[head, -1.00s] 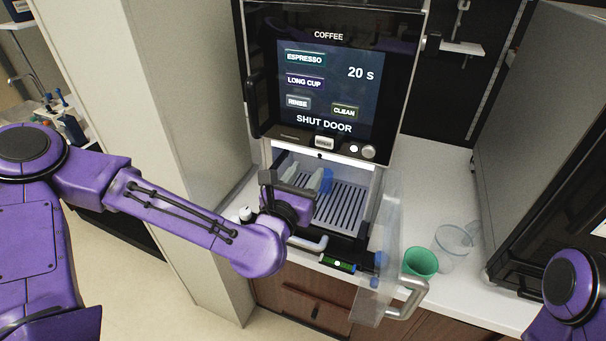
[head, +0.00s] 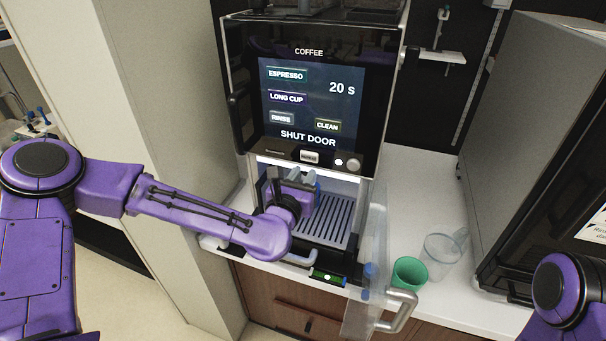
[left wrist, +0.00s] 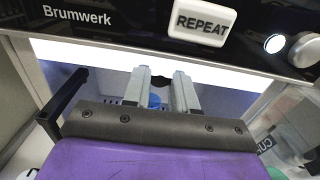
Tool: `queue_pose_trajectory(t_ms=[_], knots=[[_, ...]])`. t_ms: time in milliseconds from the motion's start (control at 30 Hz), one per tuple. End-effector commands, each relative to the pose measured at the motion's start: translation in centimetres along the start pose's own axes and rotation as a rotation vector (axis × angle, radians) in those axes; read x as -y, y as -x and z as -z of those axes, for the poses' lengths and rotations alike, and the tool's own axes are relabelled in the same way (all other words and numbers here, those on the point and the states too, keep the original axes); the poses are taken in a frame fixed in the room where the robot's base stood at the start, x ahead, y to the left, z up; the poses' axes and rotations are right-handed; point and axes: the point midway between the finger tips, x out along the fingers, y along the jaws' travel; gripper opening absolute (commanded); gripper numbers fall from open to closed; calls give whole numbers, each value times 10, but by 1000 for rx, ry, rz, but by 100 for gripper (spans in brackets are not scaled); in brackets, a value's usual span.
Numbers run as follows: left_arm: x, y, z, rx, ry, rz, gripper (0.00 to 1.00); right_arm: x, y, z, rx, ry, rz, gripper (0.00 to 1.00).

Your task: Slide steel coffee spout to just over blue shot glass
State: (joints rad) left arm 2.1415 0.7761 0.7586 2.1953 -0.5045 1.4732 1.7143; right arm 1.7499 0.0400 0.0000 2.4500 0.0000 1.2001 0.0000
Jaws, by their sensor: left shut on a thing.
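My left gripper (head: 303,177) reaches into the coffee machine's open bay, just under the lit top edge. In the left wrist view its two grey fingers (left wrist: 161,90) are closed around a small dark part (left wrist: 160,81) under the machine's head, which I take for the coffee spout. The spout is mostly hidden by the fingers. The blue shot glass (left wrist: 154,101) shows as a patch of blue between and below the fingers. In the head view only a sliver of the blue glass (head: 317,190) shows beside the gripper. My right gripper is out of frame.
The screen (head: 312,98) reads SHUT DOOR and 20 s. The clear door (head: 368,265) stands open to the right of the bay. A slotted drip tray (head: 330,218) lies below. A green cup (head: 409,272) and a clear jug (head: 440,256) stand on the counter at right.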

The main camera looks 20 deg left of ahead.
Motion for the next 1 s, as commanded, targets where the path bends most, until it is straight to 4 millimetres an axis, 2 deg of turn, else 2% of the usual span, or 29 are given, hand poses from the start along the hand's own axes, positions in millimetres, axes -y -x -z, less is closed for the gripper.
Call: queue_pose_trajectory(t_ms=[33,633,667,733,1000], knots=[[0,0,9,-1,0,0,0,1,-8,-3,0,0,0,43],[0,0,48,-2,0,-1,0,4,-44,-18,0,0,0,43],[0,0,46,-2,0,0,33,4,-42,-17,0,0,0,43],[0,0,45,-2,0,0,56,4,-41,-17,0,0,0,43],[0,0,44,-1,0,0,56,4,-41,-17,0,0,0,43]])
